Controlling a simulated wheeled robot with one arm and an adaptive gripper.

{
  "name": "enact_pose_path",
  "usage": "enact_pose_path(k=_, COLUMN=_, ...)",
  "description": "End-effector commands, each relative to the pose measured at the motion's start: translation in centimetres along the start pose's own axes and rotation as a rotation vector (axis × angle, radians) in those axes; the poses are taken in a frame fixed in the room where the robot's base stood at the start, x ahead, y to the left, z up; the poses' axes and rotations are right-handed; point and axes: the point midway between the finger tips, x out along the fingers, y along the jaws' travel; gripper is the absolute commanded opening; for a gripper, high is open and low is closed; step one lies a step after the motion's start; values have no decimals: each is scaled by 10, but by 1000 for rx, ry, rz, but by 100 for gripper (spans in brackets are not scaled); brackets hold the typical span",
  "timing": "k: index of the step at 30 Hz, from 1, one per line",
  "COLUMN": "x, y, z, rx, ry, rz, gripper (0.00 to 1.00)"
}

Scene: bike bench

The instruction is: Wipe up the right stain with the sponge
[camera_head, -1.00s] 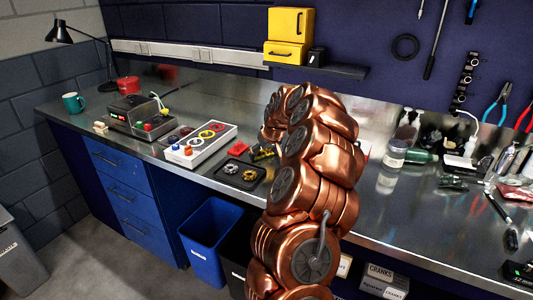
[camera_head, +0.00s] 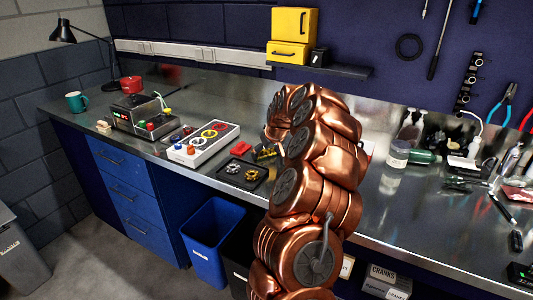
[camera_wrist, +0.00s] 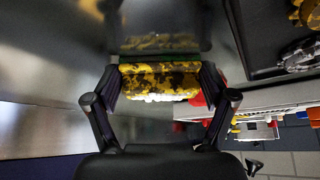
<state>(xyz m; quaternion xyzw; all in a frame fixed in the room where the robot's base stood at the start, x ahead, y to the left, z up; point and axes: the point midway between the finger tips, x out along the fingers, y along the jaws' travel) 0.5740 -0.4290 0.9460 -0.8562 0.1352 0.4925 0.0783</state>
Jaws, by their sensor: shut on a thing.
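My gripper (camera_wrist: 160,88) is shut on a yellow sponge (camera_wrist: 158,80) with dark blotches and a green layer along its far edge. The sponge is over the shiny metal bench top, which shows its reflection; whether it touches the metal I cannot tell. In the head view the sponge (camera_head: 264,151) shows as a small yellow and dark patch left of my copper arm, just behind the black tray. No stain can be told for certain in either view; my arm hides part of the bench.
Bottles (camera_head: 399,150) and tools stand right of my arm. A blue bin (camera_head: 209,262) is below the bench.

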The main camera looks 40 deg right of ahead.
Motion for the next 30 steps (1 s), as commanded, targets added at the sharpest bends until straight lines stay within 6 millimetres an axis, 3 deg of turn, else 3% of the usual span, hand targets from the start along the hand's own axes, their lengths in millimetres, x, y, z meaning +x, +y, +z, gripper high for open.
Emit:
enact_pose_path(k=17, x=0, y=1, z=1, rx=0, ry=0, rz=0, gripper=50)
enact_pose_path(k=30, x=-8, y=12, z=14, rx=0, ry=3, rz=1, gripper=50)
